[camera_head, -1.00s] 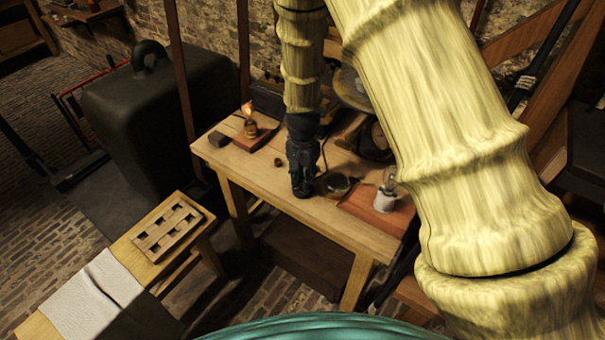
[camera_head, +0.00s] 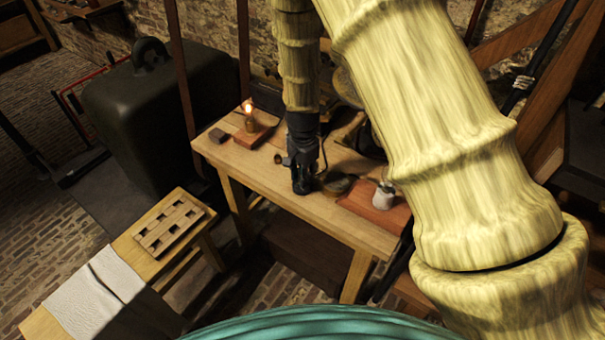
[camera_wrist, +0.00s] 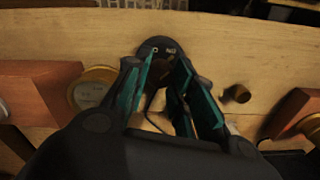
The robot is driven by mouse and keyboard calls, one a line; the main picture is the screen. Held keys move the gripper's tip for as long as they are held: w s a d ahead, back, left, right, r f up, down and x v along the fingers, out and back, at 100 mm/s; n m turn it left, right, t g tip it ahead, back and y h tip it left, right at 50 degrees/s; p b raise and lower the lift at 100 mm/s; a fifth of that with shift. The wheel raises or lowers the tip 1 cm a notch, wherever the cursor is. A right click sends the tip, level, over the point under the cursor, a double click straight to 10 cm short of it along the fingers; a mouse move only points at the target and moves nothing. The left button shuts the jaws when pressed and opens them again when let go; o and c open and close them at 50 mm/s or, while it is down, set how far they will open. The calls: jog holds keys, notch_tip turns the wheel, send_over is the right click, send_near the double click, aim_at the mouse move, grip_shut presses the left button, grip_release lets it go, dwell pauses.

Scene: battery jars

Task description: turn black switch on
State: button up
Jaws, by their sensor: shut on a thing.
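In the wrist view a round black piece with small pale marks, seemingly the black switch (camera_wrist: 158,47), sits on the wooden table top just beyond the fingertips. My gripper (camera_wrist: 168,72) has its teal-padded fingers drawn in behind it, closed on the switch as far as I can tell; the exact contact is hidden. In the head view my gripper (camera_head: 302,188) points down at the table's middle near its front edge and hides the switch. I cannot read the switch's position.
The wooden table (camera_head: 325,221) holds a lit lamp (camera_head: 250,122) on a red-brown block at left, a small brown cylinder (camera_head: 278,159), a round dish (camera_head: 340,185), and a white bulb holder (camera_head: 383,194) at right. A slotted wooden rack (camera_head: 170,224) lies on a bench.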

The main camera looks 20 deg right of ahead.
jog(key=o, duration=1)
jog(key=shift+w, duration=0.1)
jog(key=shift+o, duration=0.2)
jog(key=shift+r, duration=0.1)
notch_tip(320, 180, up, 12)
